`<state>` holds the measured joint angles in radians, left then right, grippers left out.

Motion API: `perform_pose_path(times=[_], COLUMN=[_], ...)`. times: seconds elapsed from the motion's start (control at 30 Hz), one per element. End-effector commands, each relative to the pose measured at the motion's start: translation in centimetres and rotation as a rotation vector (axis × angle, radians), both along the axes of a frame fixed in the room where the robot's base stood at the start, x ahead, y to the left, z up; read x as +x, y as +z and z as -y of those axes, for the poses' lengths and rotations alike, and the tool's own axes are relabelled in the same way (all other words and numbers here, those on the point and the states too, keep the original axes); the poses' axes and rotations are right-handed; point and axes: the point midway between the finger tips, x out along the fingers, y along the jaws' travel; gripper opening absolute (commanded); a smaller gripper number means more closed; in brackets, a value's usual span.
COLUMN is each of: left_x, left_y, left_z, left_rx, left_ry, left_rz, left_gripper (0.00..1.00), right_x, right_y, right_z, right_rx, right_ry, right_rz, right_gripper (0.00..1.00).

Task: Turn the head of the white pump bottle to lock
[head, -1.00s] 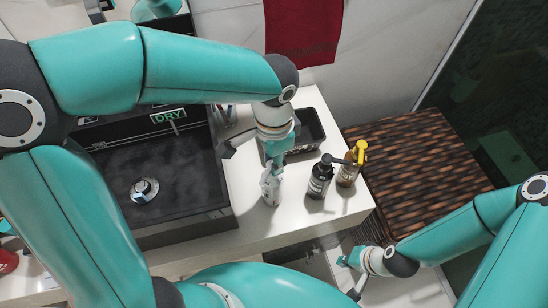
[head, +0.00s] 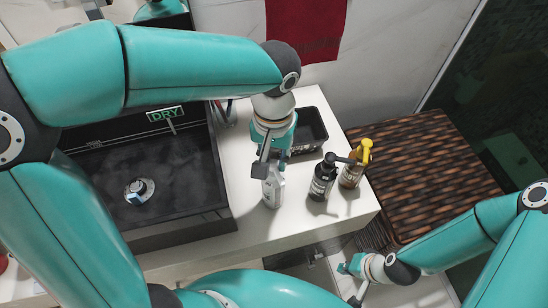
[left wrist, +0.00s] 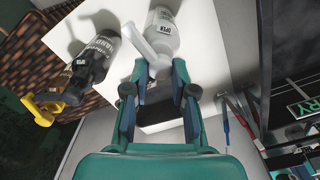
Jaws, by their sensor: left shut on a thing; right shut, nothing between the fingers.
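The white pump bottle (head: 273,190) stands upright on the white counter, to the right of the black sink. In the left wrist view it shows its shoulder (left wrist: 166,27) with a small label that seems to read OPEN, and its white pump head (left wrist: 150,50). My left gripper (head: 268,167) is above the bottle. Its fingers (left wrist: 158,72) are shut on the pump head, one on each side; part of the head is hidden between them. My right gripper (head: 351,283) is shut and empty, low at the right, away from the counter.
A black pump bottle (head: 321,181) and an amber bottle with a yellow pump (head: 352,170) stand close on the right. A black tray (head: 313,132) lies behind. The black sink (head: 150,180) is on the left. A brown woven-top box (head: 425,165) is at the right.

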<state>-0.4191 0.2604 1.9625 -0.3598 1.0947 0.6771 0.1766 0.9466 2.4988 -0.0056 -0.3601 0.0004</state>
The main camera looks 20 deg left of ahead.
Motion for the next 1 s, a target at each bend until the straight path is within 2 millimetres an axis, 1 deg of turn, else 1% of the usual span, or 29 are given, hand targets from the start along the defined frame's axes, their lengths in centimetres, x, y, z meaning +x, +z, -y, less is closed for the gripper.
perform_pose_path(times=[0.03,0.3,0.6,0.8,1.0], left_x=[0.1,0.0,0.0,0.0,0.0], left_y=[-0.1,-0.1,0.0,0.0,0.0], left_z=[0.1,0.0,0.0,0.0,-0.1], left_rx=[-0.003,-0.001,-0.002,-0.002,-0.002], left_ry=[0.044,0.298,0.530,0.623,0.664], left_rz=[0.002,0.002,0.002,0.002,0.002], left_gripper=[0.00,0.00,0.00,0.00,0.00], right_x=[0.0,0.0,0.0,0.0,0.0], right_y=[-0.3,-1.1,-1.7,-1.9,-1.9], right_z=[0.0,0.0,0.0,0.0,0.0], right_rx=[0.000,0.000,0.000,0.000,0.000], right_ry=[0.000,0.000,0.000,0.000,0.000], right_rz=[0.000,0.000,0.000,0.000,0.000], right_gripper=[0.00,0.00,0.00,0.00,0.00])
